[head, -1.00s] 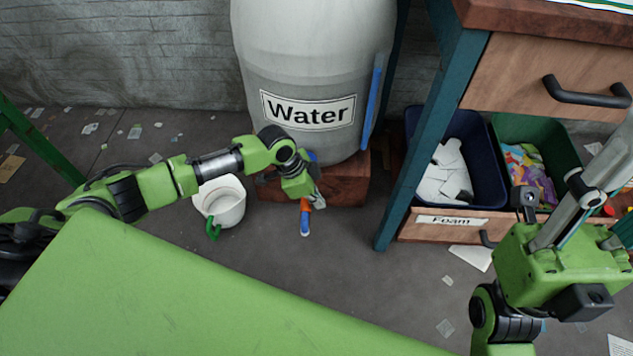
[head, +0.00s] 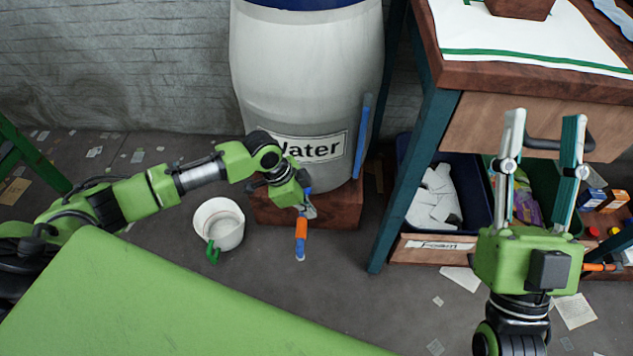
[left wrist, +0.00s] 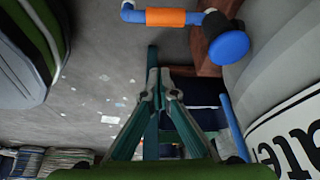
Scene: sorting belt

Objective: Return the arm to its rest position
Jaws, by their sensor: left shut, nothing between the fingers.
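My left arm reaches in from the left to the front of the water barrel (head: 300,80). My left gripper (head: 311,211) is beside the barrel's tap (head: 301,228), which has an orange sleeve and a blue spout. In the left wrist view the left gripper's fingers (left wrist: 166,78) meet at the tips with nothing between them. The tap (left wrist: 172,17) shows there above and apart from the fingertips. My right gripper (head: 545,115) points up at the right, its two fingers wide apart and empty, in front of the workbench (head: 480,110).
A white mug (head: 218,235) with a green handle stands on the floor left of the wooden block (head: 335,208) under the barrel. A dark blue bin (head: 412,150) and a green bin (head: 540,172) sit under the workbench. Paper scraps litter the floor.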

